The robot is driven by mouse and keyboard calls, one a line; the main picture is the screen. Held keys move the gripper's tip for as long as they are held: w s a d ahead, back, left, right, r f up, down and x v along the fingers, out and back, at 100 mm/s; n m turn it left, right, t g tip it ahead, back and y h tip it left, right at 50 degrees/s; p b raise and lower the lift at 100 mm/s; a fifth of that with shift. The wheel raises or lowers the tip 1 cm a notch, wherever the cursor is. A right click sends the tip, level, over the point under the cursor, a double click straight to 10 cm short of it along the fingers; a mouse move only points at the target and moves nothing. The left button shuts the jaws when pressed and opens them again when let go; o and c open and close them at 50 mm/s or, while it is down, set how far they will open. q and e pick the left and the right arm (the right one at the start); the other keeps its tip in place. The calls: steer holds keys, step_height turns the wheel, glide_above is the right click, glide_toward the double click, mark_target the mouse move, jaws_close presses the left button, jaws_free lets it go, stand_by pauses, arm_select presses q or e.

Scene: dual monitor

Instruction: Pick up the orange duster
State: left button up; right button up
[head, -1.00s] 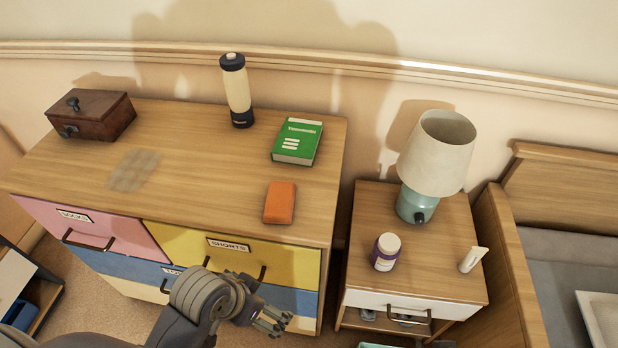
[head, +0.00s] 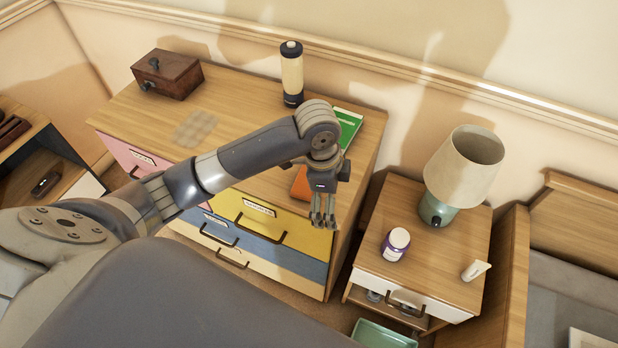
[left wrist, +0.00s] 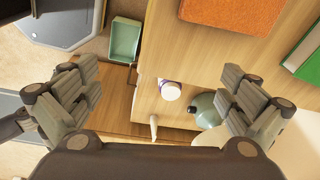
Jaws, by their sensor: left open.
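The orange duster (head: 301,184) lies flat on the dresser top (head: 243,109) near its front right corner. My left arm and wrist partly cover it in the head view. In the left wrist view the duster (left wrist: 232,14) shows at the top, cut by the frame edge. My left gripper (head: 323,221) points down beside the duster, to its right, near the dresser's right front edge. In the left wrist view its two fingers (left wrist: 160,108) are wide apart with nothing between them. My right gripper is not in view.
A green book (head: 348,128) lies behind the duster, partly hidden by my arm. A bottle (head: 291,75) and wooden box (head: 168,75) stand farther back. The nightstand (head: 437,258) at right holds a lamp (head: 463,167), a purple-white jar (head: 396,244) and a white tube (head: 476,270).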

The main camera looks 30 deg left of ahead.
arm_select(q)
steer(key=w+a+r+m+g+y, duration=0.1)
steer(key=w+a+r, duration=0.4)
steer(key=a+r, duration=0.3)
steer(key=f, duration=0.4)
steer(key=a+f, duration=0.1)
steer(key=shift+w+f, duration=0.15)
steer(key=shift+f, duration=0.25)
steer(key=shift+d+f+p, duration=0.1)
steer(key=shift+f+p, duration=0.4)
steer(key=shift+f, duration=0.15)
step_height(320, 180, down, 4)
steer(key=shift+w+f+p, duration=0.1)
steer(key=shift+p, duration=0.3)
steer(key=c, duration=0.7)
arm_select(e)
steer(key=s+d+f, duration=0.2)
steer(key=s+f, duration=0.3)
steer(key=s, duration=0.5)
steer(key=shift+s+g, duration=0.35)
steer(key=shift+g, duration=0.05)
